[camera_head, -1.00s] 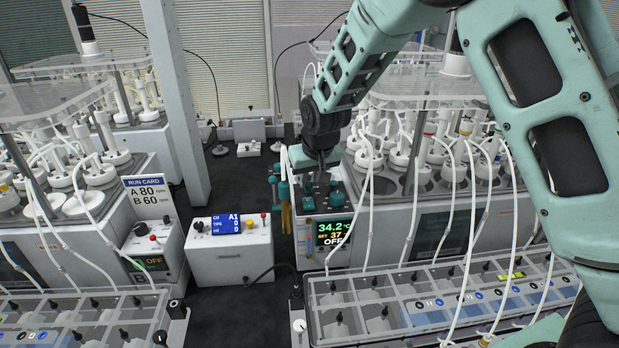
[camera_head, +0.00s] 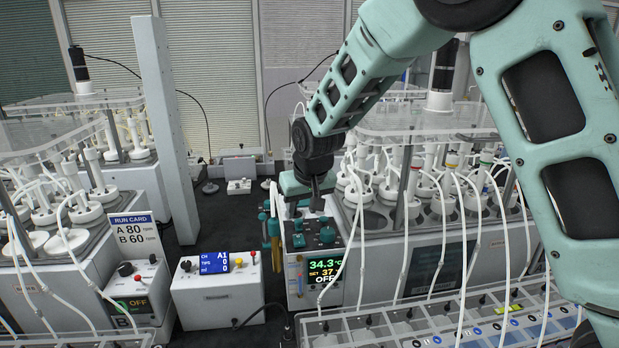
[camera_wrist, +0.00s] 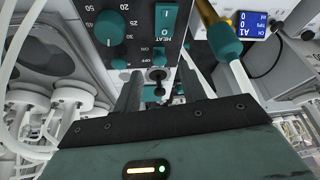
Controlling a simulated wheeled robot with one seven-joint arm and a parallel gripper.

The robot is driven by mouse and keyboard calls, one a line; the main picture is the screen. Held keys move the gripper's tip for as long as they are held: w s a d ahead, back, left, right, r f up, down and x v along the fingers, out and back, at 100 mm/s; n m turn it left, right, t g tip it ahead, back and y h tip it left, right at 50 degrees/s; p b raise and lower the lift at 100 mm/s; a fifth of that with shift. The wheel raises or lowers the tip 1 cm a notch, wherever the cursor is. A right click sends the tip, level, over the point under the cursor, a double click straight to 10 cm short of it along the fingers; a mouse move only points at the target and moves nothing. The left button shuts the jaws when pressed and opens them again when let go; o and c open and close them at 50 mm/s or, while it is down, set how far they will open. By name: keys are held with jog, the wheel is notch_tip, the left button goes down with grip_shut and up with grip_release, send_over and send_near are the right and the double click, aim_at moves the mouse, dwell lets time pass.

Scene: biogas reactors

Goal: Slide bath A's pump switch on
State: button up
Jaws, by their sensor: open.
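The right-hand bath's control box (camera_head: 296,285) has a lit display (camera_head: 325,270) reading 34.3, SET 37 and OFF. Teal controls (camera_head: 328,235) sit on its top panel. My gripper (camera_head: 310,192) hangs over this panel; its fingertips are hard to make out there. In the wrist view my gripper (camera_wrist: 158,90) is open, its two dark fingers pointing at the panel. A teal dial (camera_wrist: 109,28) and a teal I/O rocker (camera_wrist: 165,22) lie beyond. I cannot make out a switch labelled pump; my gripper hides the lower panel.
A white box with a blue display (camera_head: 222,262) stands to the left. Farther left are a run card (camera_head: 132,230) reading A 80, B 60 and another control box (camera_head: 140,290). A teal-capped tube (camera_wrist: 225,42) is close to my right finger. White hoses (camera_head: 348,262) droop around the bath.

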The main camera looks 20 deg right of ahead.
jog(key=b+v, duration=0.3)
jog(key=v, duration=1)
jog(key=shift+s+r, duration=0.2)
jog(key=shift+r, duration=0.2)
jog(key=s+a+f+n+g+b, duration=0.1)
jog(key=s+a+f+n, duration=0.1)
jog(key=s+f, duration=0.4)
jog(key=s+a+f+n+g+b, duration=0.1)
jog(key=s+f, duration=0.5)
jog(key=s, duration=0.9)
jog(key=s+a+f+n+g+b, duration=0.2)
jog(key=s+f, duration=0.4)
jog(key=s, duration=0.4)
jog(key=shift+s+a+f+n, duration=0.2)
jog(key=shift+a+n, duration=0.65)
jog(key=shift+n, duration=0.15)
